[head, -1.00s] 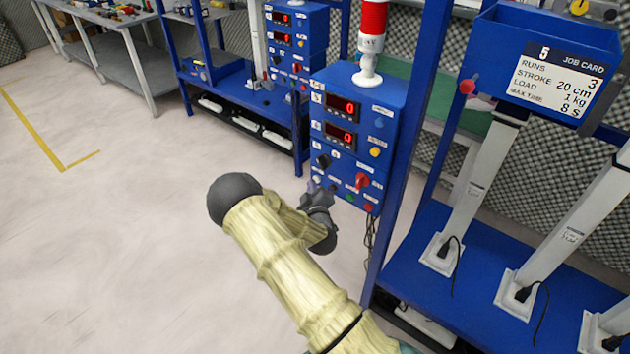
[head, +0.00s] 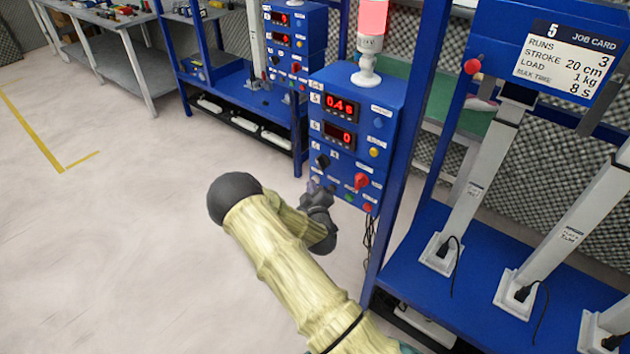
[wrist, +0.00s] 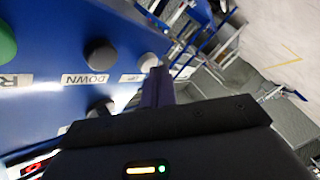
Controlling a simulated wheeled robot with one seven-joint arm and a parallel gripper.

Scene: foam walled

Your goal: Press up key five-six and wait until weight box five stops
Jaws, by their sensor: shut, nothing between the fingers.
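My gripper (head: 318,192) is shut and empty at the lower left of the blue control box (head: 394,108). In the wrist view its fingertips (wrist: 158,85) are at the pale round key (wrist: 149,62) beside a label that seems to read UP. They seem to touch it, but the contact is partly hidden. A dark key (wrist: 100,54) labelled DOWN is to its left. The blue weight box (head: 500,45) with job card 5 (head: 566,62) is raised on a pale lift column (head: 478,180). The upper display (head: 341,106) reads 0.4 s, the lower (head: 339,136) 0.
A lit red lamp (head: 373,18) stands on the control box. A blue post (head: 405,140) and the blue bench shelf (head: 440,225) with more columns are on the right. A second control box (head: 295,45) stands behind. The floor (head: 110,240) at left is clear.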

